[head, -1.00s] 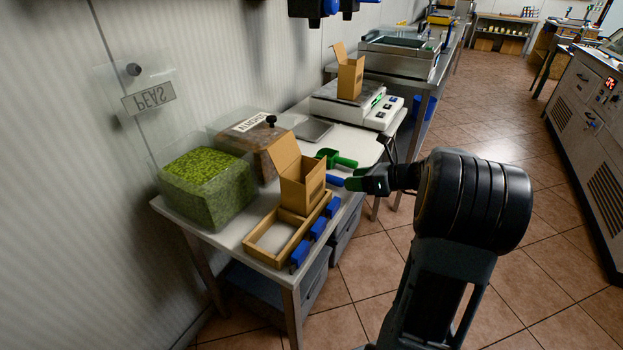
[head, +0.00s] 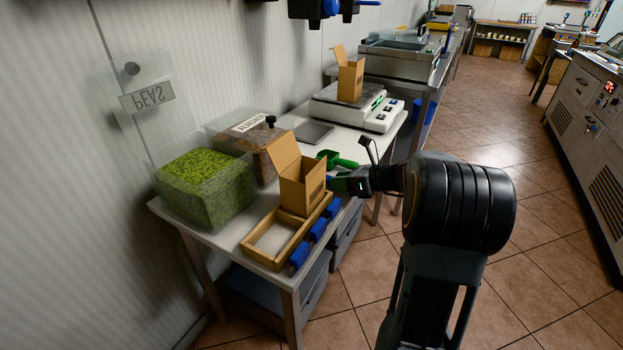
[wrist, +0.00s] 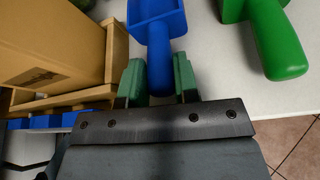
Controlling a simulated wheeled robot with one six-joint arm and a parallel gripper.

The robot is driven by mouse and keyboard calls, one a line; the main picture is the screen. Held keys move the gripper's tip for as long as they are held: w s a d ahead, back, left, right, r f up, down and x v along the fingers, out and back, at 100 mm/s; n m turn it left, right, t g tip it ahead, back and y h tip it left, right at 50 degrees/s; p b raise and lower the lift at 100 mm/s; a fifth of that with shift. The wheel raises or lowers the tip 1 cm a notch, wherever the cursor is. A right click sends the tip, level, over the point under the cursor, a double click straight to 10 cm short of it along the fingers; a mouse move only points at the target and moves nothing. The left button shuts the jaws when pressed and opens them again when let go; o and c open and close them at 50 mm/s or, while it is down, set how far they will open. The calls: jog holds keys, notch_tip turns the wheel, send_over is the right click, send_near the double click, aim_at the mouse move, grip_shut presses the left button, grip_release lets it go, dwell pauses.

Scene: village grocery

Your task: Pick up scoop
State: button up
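A blue scoop (wrist: 157,30) lies on the table, its handle pointing toward my gripper in the wrist view. In the head view only a small blue part of it (head: 330,182) shows beside the cardboard box. A green scoop (wrist: 275,40) lies to its right in the wrist view; in the head view it (head: 336,160) is just behind. My gripper (wrist: 159,80) has its green-tipped fingers on either side of the blue scoop's handle. The fingers look open, with a narrow gap; any contact is hard to tell. In the head view my gripper (head: 342,184) is at the table edge.
An open cardboard box (head: 302,187) stands in a wooden frame (head: 250,246) close left of my gripper. Blue handles (head: 318,229) line the frame's front. Bins of peas (head: 205,188) and almonds (head: 238,140) stand behind. A scale (head: 375,115) is farther back. Floor at right is clear.

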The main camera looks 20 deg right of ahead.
grip_shut()
notch_tip(320, 180, up, 18)
jog(key=p, duration=0.6)
jog(key=shift+c, duration=0.2)
grip_release()
grip_shut()
